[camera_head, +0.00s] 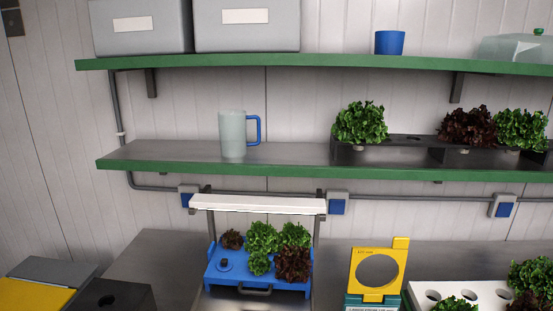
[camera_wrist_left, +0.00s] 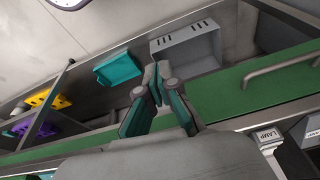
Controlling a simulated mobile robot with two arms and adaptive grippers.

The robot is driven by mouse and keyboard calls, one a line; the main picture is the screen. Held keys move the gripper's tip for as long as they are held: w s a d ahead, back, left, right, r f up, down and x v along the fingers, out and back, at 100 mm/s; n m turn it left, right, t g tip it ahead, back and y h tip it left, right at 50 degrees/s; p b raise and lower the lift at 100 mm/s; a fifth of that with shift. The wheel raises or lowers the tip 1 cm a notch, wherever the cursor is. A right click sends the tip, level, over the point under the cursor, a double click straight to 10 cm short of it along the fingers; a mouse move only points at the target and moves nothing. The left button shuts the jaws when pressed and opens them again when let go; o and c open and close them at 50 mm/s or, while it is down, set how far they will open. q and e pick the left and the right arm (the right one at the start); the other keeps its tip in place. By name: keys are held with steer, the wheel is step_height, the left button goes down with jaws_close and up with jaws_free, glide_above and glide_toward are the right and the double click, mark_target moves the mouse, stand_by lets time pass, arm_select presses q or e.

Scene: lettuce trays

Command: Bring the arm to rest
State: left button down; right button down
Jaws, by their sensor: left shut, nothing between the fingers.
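My left gripper (camera_wrist_left: 157,84) shows in the left wrist view with its two fingers together, shut and holding nothing. A long green surface edge (camera_wrist_left: 235,92) runs behind it, and a grey slotted bin (camera_wrist_left: 188,48) lies beyond its fingertips. No arm or gripper of mine shows in the head view. My right gripper is in neither view.
In the head view, a blue tray (camera_head: 257,289) with several lettuces stands on the metal counter (camera_head: 150,258). A yellow stand (camera_head: 379,270) and a white tray (camera_head: 458,291) are at the right. Two green-edged shelves span the wall. A teal bin (camera_wrist_left: 118,68) shows in the wrist view.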

arm_select(q)
step_height(320, 180, down, 15)
steer(key=s+b, duration=0.2)
steer(key=s+a+f+g+b, duration=0.1)
steer(key=s+f, duration=0.8)
steer(key=f, duration=0.2)
steer(key=s+a+f+g+b, duration=0.1)
steer(key=s+a+f+b, duration=0.1)
steer(key=s+f, duration=0.6)
step_height(320, 180, down, 3)
steer(key=shift+s+a+f, duration=0.15)
steer(key=shift+s, duration=0.2)
